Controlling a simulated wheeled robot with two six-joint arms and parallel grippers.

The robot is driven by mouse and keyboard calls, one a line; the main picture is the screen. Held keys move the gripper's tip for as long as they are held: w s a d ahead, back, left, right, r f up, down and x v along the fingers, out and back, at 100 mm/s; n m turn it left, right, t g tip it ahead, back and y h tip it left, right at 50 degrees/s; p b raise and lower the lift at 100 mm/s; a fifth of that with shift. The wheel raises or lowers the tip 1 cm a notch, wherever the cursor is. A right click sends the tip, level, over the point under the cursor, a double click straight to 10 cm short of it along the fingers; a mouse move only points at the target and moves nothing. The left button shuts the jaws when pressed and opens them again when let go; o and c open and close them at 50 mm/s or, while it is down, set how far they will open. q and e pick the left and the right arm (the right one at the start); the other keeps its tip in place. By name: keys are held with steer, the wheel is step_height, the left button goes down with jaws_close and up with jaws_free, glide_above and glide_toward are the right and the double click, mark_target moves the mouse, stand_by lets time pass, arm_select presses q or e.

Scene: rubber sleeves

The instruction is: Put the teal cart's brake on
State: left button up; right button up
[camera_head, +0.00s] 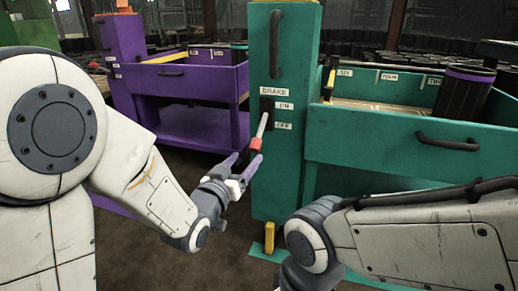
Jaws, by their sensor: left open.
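The teal cart (400,155) stands at the right, with a tall teal post (280,170) at its left end. On the post is a BRAKE label (274,92), with an ON label (284,106) above an OFF label (283,126). The brake lever (262,125) slopes down and left from a black mount, and its red grip (256,144) is at the low end, below the OFF label's height. My left gripper (246,160) is open, its purple-grey fingertips just below and close to the red grip; I cannot tell whether they touch it. My right gripper is out of view.
A purple cart (200,130) with a similar post stands behind at the left. A dark ribbed sleeve (465,92) stands in the teal cart's tray. A yellow pedal-like piece (270,238) is at the post's foot. My right forearm crosses the lower right foreground.

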mark_target(259, 143)
arm_select(q)
steer(key=shift+w+d+r+p, duration=0.15)
steer(key=shift+w+d+p, duration=0.05)
steer(key=shift+w+p, duration=0.3)
steer(key=shift+w+d+r+p, duration=0.15)
steer(key=shift+w+p, duration=0.25)
steer(key=shift+p, duration=0.15)
steer(key=x, duration=0.7)
steer(key=shift+w+d+f+p, duration=0.15)
steer(key=shift+w+f+p, duration=0.1)
steer(key=shift+w+p, duration=0.1)
steer(key=shift+c, duration=0.4)
jaws_close()
